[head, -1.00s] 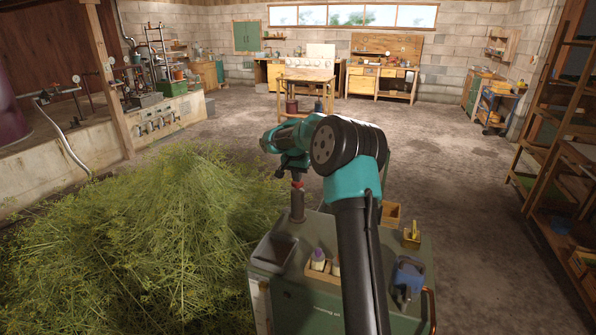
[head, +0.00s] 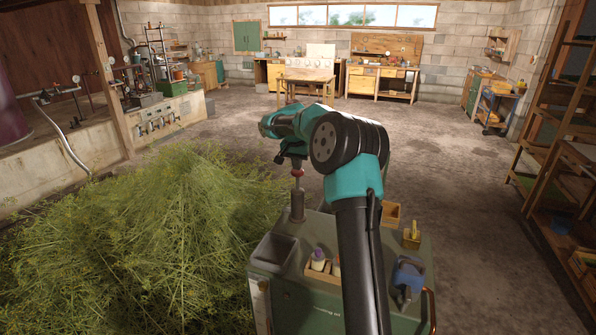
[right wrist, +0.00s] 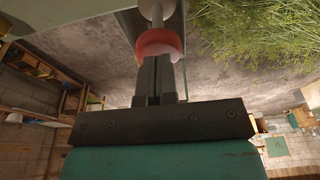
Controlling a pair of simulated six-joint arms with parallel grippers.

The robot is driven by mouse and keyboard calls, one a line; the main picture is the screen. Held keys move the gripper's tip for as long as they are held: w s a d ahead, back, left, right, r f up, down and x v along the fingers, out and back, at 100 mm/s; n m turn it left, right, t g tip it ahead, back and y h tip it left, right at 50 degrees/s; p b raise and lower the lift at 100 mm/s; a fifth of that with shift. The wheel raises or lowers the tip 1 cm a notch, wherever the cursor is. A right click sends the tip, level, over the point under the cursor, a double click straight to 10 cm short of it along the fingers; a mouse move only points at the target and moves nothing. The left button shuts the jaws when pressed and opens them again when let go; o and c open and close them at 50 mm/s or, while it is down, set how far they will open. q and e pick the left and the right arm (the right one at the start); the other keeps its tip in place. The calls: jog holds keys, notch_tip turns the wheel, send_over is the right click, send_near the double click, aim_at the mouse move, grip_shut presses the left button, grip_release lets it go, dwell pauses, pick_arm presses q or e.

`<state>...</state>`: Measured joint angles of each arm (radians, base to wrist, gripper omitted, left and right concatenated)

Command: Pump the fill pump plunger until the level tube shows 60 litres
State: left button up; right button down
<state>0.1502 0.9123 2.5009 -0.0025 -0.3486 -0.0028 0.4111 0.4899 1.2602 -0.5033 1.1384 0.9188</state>
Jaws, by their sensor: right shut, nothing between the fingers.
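The fill pump (head: 297,206) is a grey upright cylinder on the green cart. Its plunger rod (head: 298,183) stands out of the top and carries a red knob (head: 297,172). My right gripper (head: 295,160) is at the knob, pointing down. In the right wrist view its fingers (right wrist: 157,78) are shut with nothing between them, and their tips are at the red knob (right wrist: 160,43); I cannot tell whether they touch. A pale upright strip (head: 261,303) on the cart's left front may be the level tube; no reading is legible. My left gripper is not in view.
The cart top (head: 340,232) holds a grey bin (head: 274,252), white bottles in a wooden box (head: 318,262), a yellow item (head: 412,236) and a blue item (head: 408,276). A heap of green herbs (head: 150,240) lies left of the cart.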

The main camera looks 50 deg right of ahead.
notch_tip(320, 180, up, 8)
jog(key=shift+f, duration=0.2)
dwell(0.6)
jog(key=shift+f, duration=0.1)
